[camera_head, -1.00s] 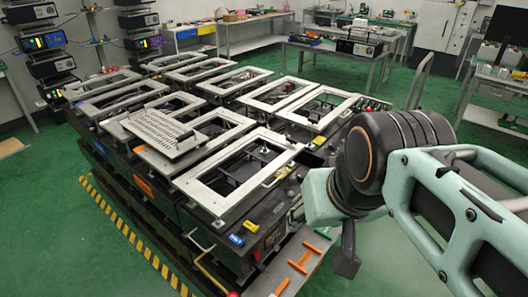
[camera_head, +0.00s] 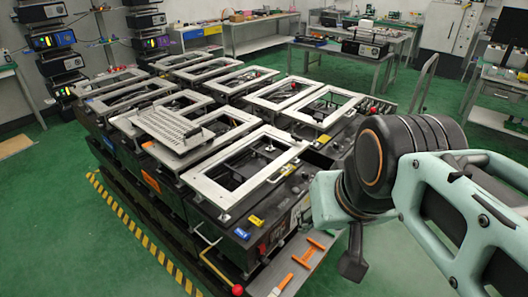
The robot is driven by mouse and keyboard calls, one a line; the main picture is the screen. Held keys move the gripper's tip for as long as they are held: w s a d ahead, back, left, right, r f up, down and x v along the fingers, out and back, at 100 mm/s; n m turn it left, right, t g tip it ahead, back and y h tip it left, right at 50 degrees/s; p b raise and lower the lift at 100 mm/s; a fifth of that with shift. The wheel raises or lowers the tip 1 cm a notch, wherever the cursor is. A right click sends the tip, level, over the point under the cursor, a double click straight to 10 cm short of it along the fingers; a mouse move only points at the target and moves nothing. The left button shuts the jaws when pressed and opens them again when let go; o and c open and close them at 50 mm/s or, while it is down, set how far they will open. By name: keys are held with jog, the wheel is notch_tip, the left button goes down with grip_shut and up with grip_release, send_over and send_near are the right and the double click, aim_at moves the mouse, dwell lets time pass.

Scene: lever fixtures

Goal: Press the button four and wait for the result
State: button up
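The dark fixture bench (camera_head: 187,215) carries several light metal frames (camera_head: 217,197). At its near corner are a small blue piece (camera_head: 242,234) and a small yellow piece (camera_head: 256,221); I cannot tell if they are buttons or labels. Small red knobs (camera_head: 374,110) show near the far right edge of the bench. No number four is readable, so I cannot tell which one is button four. My gripper (camera_head: 353,266) hangs at the end of my arm, right of the bench's near corner and apart from the blue and yellow pieces. Only a dark part of it shows; its fingers are mostly hidden.
A lever with a red ball end (camera_head: 237,290) sticks out at the bench's near side. A grey shelf with orange handles (camera_head: 280,285) juts out beside it. Yellow-black tape (camera_head: 140,236) marks the floor. Green floor is free at left. Worktables (camera_head: 340,62) stand behind.

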grip_shut()
dwell(1.3)
